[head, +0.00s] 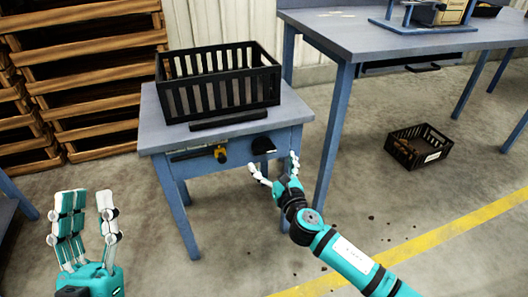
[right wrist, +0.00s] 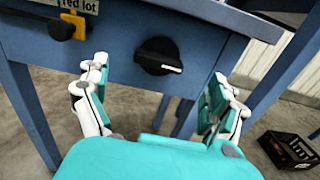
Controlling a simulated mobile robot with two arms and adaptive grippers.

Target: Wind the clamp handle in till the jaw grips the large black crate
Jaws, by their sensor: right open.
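The large black crate (head: 221,85) stands upright on a small blue table (head: 160,131). A flat black jaw bar (head: 228,119) lies on the tabletop along the crate's near side; I cannot tell whether it touches the crate. The black clamp handle (head: 263,145) is on the table's front face, and it also shows in the right wrist view (right wrist: 158,57) with a white mark on its grip. My right gripper (head: 274,168) is open in front of the handle, its fingers on either side and apart from it. My left gripper (head: 87,212) is open and empty at the lower left.
A bigger blue table (head: 370,36) stands at the right. A small black crate (head: 418,146) lies on the floor. Wooden crates (head: 85,75) are stacked at the left.

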